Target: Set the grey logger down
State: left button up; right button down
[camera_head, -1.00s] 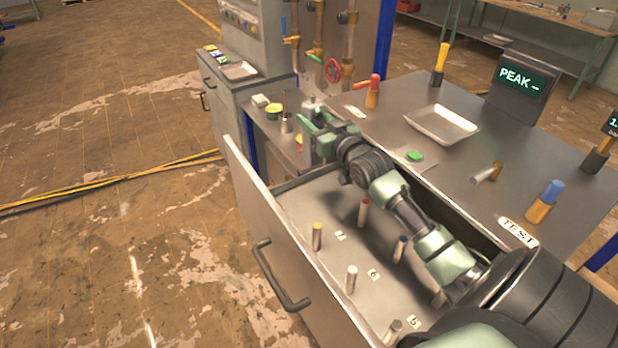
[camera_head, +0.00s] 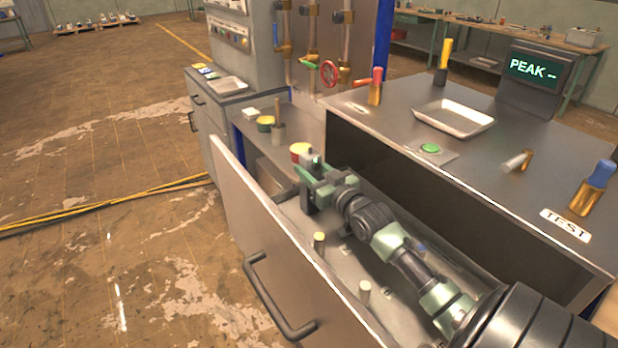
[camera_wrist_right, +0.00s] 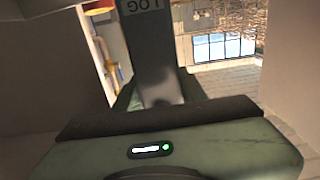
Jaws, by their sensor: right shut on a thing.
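My right gripper (camera_head: 312,178) reaches into the open drawer (camera_head: 262,232) from the lower right, near the drawer's far end. In the right wrist view it is shut on the grey logger (camera_wrist_right: 152,50), a dark grey slab with a pale LOG label at its end. In the head view the logger is hard to tell apart from the fingers. I cannot tell whether it touches the drawer floor. My left gripper is not in view.
Short pegs, one yellowish (camera_head: 319,243) and one pale (camera_head: 364,291), stand in the drawer. The steel bench (camera_head: 480,165) beside it carries a white tray (camera_head: 453,119), a green button (camera_head: 430,148) and a PEAK display (camera_head: 533,69).

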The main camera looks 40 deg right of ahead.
jog(key=shift+w+f, duration=0.15)
jog(key=shift+f, duration=0.05)
jog(key=c, duration=0.8)
grip_release()
jog(key=shift+f, duration=0.1)
jog(key=shift+r, duration=0.25)
jog(key=shift+s+a+p, duration=0.2)
jog(key=shift+s+p, duration=0.8)
jog(key=shift+s, duration=1.05)
jog(key=shift+s+a+p, duration=0.25)
jog(key=shift+s+p, duration=0.8)
jog(key=shift+s, duration=1)
jog(key=shift+s+a+p, duration=0.2)
jog(key=shift+s+p, duration=0.8)
jog(key=shift+s, duration=1.05)
jog(key=shift+f, duration=0.1)
